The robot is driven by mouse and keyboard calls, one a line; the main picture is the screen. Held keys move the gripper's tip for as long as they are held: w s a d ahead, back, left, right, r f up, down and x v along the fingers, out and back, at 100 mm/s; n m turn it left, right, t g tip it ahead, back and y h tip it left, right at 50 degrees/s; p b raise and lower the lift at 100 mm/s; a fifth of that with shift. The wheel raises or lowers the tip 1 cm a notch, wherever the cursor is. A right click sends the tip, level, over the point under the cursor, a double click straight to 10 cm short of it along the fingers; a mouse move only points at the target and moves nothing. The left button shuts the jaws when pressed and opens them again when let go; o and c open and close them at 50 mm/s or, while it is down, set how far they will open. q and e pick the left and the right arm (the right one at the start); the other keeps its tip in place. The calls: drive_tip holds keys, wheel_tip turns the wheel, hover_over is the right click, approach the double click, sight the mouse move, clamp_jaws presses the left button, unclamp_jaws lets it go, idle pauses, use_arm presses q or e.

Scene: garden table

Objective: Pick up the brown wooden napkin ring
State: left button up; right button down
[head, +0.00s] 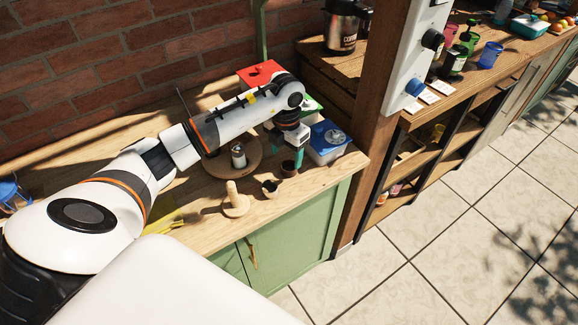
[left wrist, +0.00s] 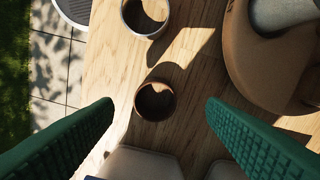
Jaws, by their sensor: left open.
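The brown wooden napkin ring (left wrist: 153,91) stands on the wooden tabletop with its dark opening facing up. In the left wrist view it lies between the two green fingers of my left gripper (left wrist: 160,103), apart from both. In the head view the ring (head: 288,169) is just below the left gripper (head: 286,158), near the counter's front edge. The left gripper is open and empty, pointing down. My right gripper does not show in either view.
A second, metallic-rimmed ring or cup (head: 270,188) stands close by, with a wooden peg stand (head: 235,205) beyond it. A round wooden board (head: 251,164) bears a metal shaker (head: 238,155). A white-and-blue box (head: 326,142) is close on the gripper's right.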

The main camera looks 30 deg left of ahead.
sight(289, 164)
use_arm(q)
drive_tip(key=f, duration=0.1)
drive_tip(key=f+p, duration=0.1)
drive_tip(key=f, duration=0.1)
drive_tip(key=shift+w+d+f, duration=0.25)
drive_tip(key=shift+d+f, duration=0.05)
drive_tip(key=shift+f, duration=0.7)
drive_tip(key=c, duration=1.1)
